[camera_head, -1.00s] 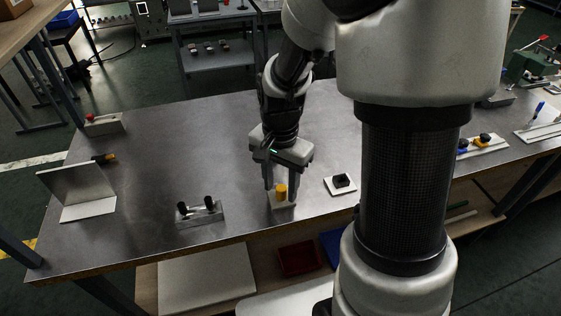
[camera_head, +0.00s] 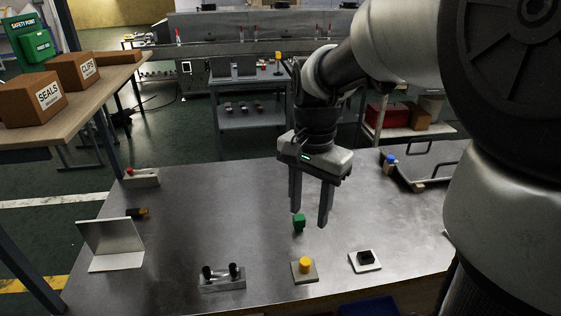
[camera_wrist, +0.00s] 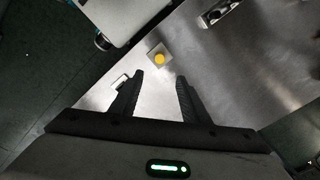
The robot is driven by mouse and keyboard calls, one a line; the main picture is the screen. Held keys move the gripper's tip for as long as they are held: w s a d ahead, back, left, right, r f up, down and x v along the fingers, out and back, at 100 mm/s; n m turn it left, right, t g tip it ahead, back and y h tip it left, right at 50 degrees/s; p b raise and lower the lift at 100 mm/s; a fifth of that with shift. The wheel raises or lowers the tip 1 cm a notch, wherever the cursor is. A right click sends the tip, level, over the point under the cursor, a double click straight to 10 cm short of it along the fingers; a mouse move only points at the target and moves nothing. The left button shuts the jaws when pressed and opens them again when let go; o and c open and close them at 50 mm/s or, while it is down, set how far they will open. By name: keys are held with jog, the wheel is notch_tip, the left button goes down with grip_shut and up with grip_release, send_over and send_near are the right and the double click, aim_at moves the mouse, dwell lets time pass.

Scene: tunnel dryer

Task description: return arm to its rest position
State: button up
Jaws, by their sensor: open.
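My gripper (camera_head: 310,218) is open and empty, pointing down above the metal table. Its two fingers also show in the wrist view (camera_wrist: 157,92), with a gap between them. A yellow round knob (camera_head: 305,265) on a small square plate (camera_head: 305,278) stands on the table near its front edge, below and apart from the fingertips. The knob also shows in the wrist view (camera_wrist: 159,58), ahead of the fingers. My arm is bent and raised over the table.
A green block (camera_head: 299,223) appears just behind the fingers. A black block on a white plate (camera_head: 365,260), a two-knob metal block (camera_head: 222,278) and a bent metal sheet (camera_head: 112,245) stand on the table. A tray with handles (camera_head: 425,165) is at right.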

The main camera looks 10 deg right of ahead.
jog(key=s+r+n+t+p, duration=0.2)
jog(key=s+r+n+p, duration=0.2)
jog(key=r, duration=0.4)
jog(key=s+r+n+t+p, duration=0.3)
jog(key=s+r+n+p, duration=0.2)
jog(key=s+r+p, duration=0.1)
notch_tip(320, 180, up, 3)
jog(key=shift+s+f+n+t+p, duration=0.1)
jog(key=shift+s+n+t+p, duration=0.25)
jog(key=shift+s, duration=0.4)
jog(key=shift+d, duration=0.1)
